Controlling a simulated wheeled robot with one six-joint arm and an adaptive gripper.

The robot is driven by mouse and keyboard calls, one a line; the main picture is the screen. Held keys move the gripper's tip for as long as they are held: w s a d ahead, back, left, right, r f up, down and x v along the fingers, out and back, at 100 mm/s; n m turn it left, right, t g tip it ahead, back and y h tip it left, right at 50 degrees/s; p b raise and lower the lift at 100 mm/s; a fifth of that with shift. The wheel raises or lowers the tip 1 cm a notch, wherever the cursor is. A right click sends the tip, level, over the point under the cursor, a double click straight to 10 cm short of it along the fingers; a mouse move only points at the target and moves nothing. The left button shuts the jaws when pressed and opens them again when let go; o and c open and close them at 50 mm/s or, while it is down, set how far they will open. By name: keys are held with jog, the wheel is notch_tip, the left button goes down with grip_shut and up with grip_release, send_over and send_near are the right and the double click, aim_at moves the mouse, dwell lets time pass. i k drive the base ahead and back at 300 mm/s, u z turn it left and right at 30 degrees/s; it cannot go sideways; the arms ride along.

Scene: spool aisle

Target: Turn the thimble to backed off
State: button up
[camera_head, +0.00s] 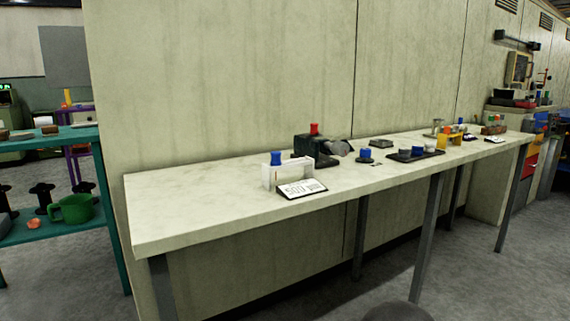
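No thimble can be made out for certain at this distance. Several small devices stand on the long pale bench (190,195). A dark block-shaped device (308,150) with a red top piece (314,129) stands near the wall. A white holder (290,174) with a blue cap (276,158) stands nearer, with a printed card (301,189) in front of it. A small blue knob (365,153) on a dark base stands to the right. My gripper is not in view.
A dark tray (416,157) with small pieces and a yellow stand (450,139) are farther along the bench. The bench's left end is bare. A teal shelf (60,232) with a green mug (72,209) stands at left. Grey floor (455,265) is open at right.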

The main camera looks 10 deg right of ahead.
aim_at(341, 148)
jog(key=z, duration=0.5)
jog(key=k, duration=0.6)
jog(key=z, duration=0.6)
jog(key=i, duration=0.95)
jog(key=u, duration=0.75)
